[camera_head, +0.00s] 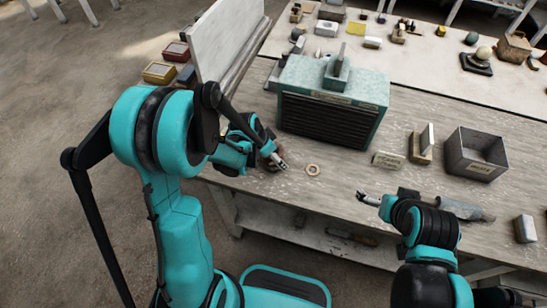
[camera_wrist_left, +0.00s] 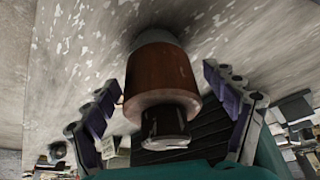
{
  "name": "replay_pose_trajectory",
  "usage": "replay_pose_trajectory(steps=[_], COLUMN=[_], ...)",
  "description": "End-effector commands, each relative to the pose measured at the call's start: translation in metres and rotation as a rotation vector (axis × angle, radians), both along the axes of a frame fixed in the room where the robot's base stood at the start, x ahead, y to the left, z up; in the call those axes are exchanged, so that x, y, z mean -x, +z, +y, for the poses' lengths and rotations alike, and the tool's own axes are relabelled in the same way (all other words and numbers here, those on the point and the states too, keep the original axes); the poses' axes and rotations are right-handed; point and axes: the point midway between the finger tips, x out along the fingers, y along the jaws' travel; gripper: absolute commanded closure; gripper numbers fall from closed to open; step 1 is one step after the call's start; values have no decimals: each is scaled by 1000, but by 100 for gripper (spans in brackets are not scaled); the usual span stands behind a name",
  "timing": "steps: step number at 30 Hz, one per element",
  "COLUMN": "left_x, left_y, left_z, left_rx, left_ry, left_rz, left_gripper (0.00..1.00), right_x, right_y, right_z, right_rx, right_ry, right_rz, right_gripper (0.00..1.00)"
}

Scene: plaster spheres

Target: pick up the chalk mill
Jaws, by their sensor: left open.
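The chalk mill appears to be a brown cylinder (camera_wrist_left: 160,72) with a pale end and a dark knob, seen in the left wrist view. My left gripper (camera_wrist_left: 164,82) is open, with one finger on each side of the brown body and a visible gap beside each finger. In the head view my left gripper (camera_head: 279,162) is low over the near left part of the workbench (camera_head: 330,185). There it hides most of the brown piece (camera_head: 268,148). My right gripper (camera_head: 368,200) is above the bench's front edge, away from the mill; its finger opening is unclear.
A teal slatted box (camera_head: 335,108) stands just behind the left gripper. A pale ring (camera_head: 313,170) lies right of it. A small label block (camera_head: 388,160) and a grey open bin (camera_head: 474,154) are farther right. A tilted white board (camera_head: 222,40) is at the back left.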

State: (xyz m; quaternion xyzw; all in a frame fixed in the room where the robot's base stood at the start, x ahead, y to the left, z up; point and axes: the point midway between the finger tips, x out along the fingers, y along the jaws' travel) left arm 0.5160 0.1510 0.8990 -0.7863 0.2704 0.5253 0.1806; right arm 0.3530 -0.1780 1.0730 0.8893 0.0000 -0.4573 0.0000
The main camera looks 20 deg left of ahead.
Motion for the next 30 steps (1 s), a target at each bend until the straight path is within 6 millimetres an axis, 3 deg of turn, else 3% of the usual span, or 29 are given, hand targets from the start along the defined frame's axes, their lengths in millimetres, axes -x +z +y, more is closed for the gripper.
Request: replay_pose_trajectory(steps=[1, 8, 20, 27, 30], left_x=[0, 0, 0, 0, 13], left_y=[0, 0, 7, 43, 56], left_z=[0, 0, 0, 0, -17], left_rx=[0, 0, 0, 0, -1], left_ry=[0, 0, 0, 0, -6], left_rz=[0, 0, 0, 0, 1], left_gripper=[17, 78, 78, 78, 78], right_x=[0, 0, 0, 0, 0], right_y=[0, 0, 3, 18, 23], right_z=[0, 0, 0, 0, 0], right_rx=[0, 0, 0, 0, 0], right_ry=[0, 0, 0, 0, 0], right_rz=[0, 0, 0, 0, 0], right_gripper=[0, 0, 0, 0, 0])
